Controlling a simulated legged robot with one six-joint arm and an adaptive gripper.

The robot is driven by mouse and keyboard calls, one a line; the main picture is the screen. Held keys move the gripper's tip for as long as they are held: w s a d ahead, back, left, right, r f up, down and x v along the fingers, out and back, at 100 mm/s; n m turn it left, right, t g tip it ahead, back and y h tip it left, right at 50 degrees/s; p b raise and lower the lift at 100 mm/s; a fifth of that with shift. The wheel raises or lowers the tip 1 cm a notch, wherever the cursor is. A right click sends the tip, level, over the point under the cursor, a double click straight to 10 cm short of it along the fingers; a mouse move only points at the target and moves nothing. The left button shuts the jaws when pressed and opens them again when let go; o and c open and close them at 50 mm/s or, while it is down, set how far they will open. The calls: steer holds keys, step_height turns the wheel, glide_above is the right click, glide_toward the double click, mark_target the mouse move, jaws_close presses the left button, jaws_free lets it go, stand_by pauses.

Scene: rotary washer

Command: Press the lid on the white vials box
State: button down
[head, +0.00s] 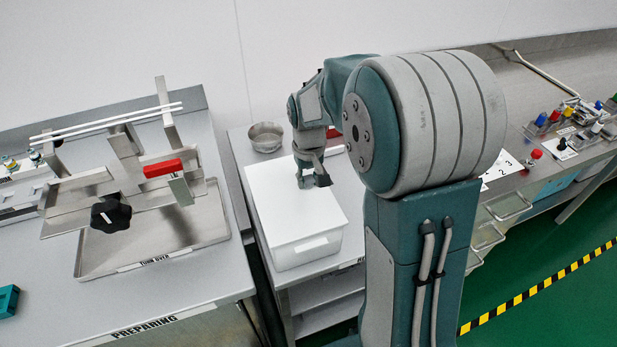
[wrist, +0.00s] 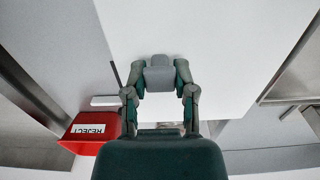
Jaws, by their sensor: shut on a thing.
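The white vials box (head: 308,250) stands on the middle table, with a handle slot on its near face. Its flat white lid (head: 285,213) lies over the top, and I see no clear gap between them. My gripper (head: 314,182) is low over the lid, pointing down. In the wrist view my gripper (wrist: 160,66) has its two fingers closed around a small grey block, the lid's handle (wrist: 159,78), with the white lid (wrist: 205,45) behind it. The vials inside are hidden.
A metal bowl (head: 265,136) stands behind the box. A red bin marked REJECT (wrist: 88,132) shows in the wrist view. At left, a bench holds a metal fixture with a black knob (head: 111,214). At right, another bench carries coloured controls (head: 570,125).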

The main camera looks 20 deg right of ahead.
steer(key=shift+c, duration=1.8)
jaws_free()
step_height(320, 180, up, 12)
